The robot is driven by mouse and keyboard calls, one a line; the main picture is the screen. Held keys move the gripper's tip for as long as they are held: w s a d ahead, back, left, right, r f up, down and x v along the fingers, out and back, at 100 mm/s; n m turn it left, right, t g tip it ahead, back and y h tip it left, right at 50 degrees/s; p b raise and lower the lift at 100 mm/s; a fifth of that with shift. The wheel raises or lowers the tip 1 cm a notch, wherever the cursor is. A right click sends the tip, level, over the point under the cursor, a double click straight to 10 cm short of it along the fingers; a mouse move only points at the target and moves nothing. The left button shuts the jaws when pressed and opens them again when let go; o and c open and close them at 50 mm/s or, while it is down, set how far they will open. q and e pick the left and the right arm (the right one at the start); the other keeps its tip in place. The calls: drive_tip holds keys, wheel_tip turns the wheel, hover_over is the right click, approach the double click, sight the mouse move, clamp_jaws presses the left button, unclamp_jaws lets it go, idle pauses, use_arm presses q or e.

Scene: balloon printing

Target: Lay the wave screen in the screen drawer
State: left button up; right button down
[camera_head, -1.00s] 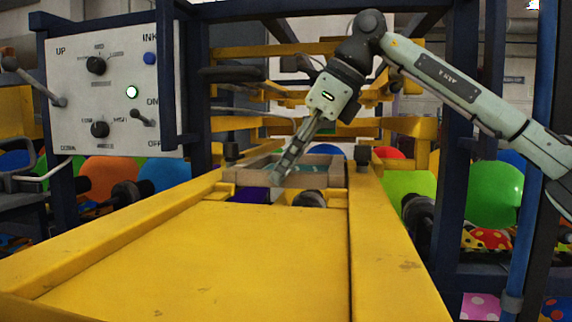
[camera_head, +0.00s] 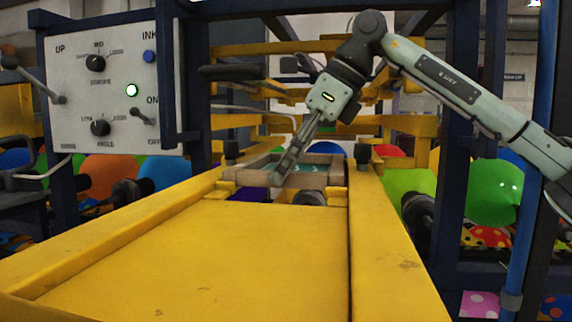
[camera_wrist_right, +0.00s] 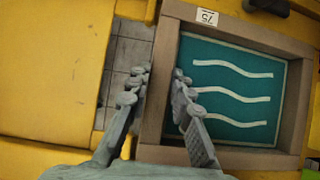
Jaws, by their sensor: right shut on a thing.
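The wave screen (camera_wrist_right: 232,92) has a brown wooden frame around a teal sheet with three white wavy lines and a small label reading 75. In the head view the wave screen (camera_head: 322,181) is at the far end of the yellow bed, between its rails. My right gripper (camera_wrist_right: 160,80) is shut on one side bar of its frame, a finger on each side. In the head view my right gripper (camera_head: 285,170) reaches down to the frame from above. I cannot tell whether the frame rests on the rails or hangs just above. My left gripper is not in view.
The long yellow bed (camera_head: 200,255), perhaps the screen drawer, has raised side rails (camera_head: 395,240) and is bare in front. A control panel (camera_head: 110,90) stands at the left. Dark blue posts (camera_head: 495,90) and yellow bars surround the far end. Balloons (camera_head: 493,193) lie beyond.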

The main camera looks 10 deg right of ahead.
drive_tip(key=c, duration=1.3)
unclamp_jaws()
drive_tip(key=v, duration=1.2)
